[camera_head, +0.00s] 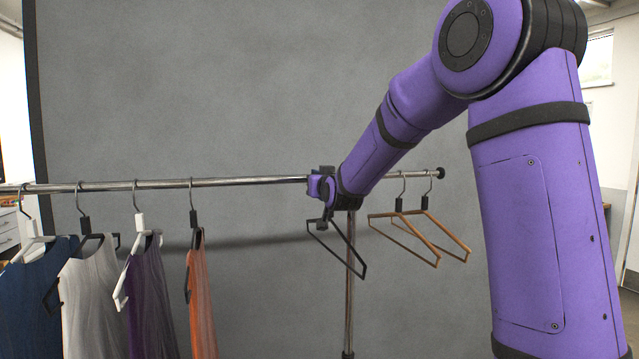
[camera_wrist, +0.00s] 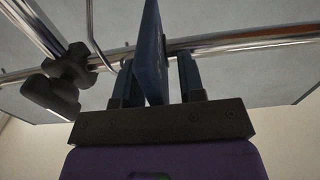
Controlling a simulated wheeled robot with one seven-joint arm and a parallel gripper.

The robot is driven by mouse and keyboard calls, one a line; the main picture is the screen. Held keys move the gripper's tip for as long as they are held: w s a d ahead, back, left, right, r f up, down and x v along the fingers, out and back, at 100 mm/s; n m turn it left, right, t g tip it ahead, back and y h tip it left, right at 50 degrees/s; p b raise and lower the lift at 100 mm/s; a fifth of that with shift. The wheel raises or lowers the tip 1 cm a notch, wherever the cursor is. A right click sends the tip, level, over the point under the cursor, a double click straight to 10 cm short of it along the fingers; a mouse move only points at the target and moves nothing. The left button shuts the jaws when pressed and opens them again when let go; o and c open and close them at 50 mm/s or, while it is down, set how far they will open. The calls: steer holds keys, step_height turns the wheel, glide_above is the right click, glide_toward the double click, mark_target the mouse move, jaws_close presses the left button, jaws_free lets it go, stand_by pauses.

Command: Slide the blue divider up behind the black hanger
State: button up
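My gripper (camera_wrist: 157,72) is at the rail, and its two fingers stand apart. In the wrist view the blue divider (camera_wrist: 152,50), a flat dark-blue plate, stands between them. A gap shows between it and the right finger; it is close to the left finger, and I cannot tell if they touch. In the head view my gripper (camera_head: 322,186) hides the divider, or it is too small to make out. An empty black hanger (camera_head: 350,250) hangs just below my gripper, its hook hidden there. A thin hook (camera_wrist: 92,30) shows left of the left finger in the wrist view.
The chrome rail (camera_head: 250,182) runs across, on an upright post (camera_head: 350,285) below my gripper. Two wooden hangers (camera_head: 415,238) hang to the right. Several garments, among them an orange one (camera_head: 203,300), hang at the left. The rail is bare between the orange garment and my gripper.

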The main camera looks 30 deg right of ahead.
steer(key=s+a, duration=0.2)
steer(key=s, duration=0.8)
steer(key=shift+s, duration=0.3)
stand_by(0.4)
steer(key=s+a+f+g+y, duration=0.1)
steer(key=s+g, duration=0.3)
steer(key=s, duration=0.7)
steer(key=s+a+f+n+g+y, duration=0.1)
steer(key=s+a+f+g, duration=0.3)
steer(key=s, duration=0.8)
steer(key=s+a+f+n+g+y, duration=0.1)
steer(key=s+a+f+g, duration=0.2)
steer(key=s, duration=0.8)
steer(key=shift+s+a+g, duration=0.15)
steer(key=shift+g, duration=0.55)
